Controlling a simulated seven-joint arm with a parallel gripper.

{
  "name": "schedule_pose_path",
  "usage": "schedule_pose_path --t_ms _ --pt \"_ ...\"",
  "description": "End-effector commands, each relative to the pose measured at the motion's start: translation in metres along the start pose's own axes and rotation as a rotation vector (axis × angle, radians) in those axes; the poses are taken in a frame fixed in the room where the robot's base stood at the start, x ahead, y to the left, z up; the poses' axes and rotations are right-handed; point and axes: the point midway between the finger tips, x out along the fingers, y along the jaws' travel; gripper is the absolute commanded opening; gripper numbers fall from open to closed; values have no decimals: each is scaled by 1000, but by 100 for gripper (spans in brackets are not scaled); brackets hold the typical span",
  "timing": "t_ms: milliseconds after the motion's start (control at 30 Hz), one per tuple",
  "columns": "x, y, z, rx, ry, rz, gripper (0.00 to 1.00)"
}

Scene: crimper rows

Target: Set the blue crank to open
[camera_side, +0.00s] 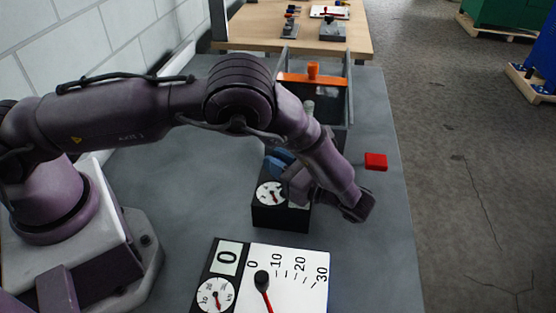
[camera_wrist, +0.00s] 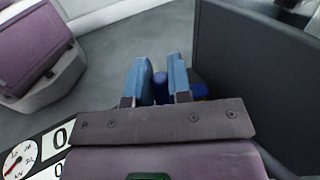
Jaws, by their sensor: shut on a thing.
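My gripper (camera_wrist: 158,72) points away from the wrist camera with its two blue fingers close together. They are shut on the round blue knob of the blue crank (camera_wrist: 160,88). Another blue part (camera_wrist: 200,91) shows just to the right of the right finger. In the side view my gripper (camera_side: 279,159) is behind my wrist, over a black box (camera_side: 281,217) with a small round dial. The crank is hidden there by my gripper and wrist, and I cannot read its setting.
A dark open-topped bin (camera_side: 338,100) with an orange bar (camera_side: 313,77) stands behind my gripper. A red block (camera_side: 376,162) lies at the right. A gauge board (camera_side: 290,275) marked 0 to 30 lies in front. The grey table (camera_side: 375,240) is clear at the front right.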

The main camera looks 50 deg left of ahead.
Motion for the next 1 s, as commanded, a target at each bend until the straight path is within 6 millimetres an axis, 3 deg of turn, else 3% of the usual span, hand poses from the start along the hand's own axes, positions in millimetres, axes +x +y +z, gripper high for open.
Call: schedule_pose_path --t_ms 33,67,133,500,833,1000 --pt "1 -1 1 -2 -4 1 0" --pt "1 -1 1 -2 -4 0 26" --pt "1 -1 1 -2 -4 0 42" --pt "-4 0 0 -1 -1 -1 42" --pt "-53 0 -1 -2 -1 -2 42" --pt "-62 0 -1 -3 -12 6 42"
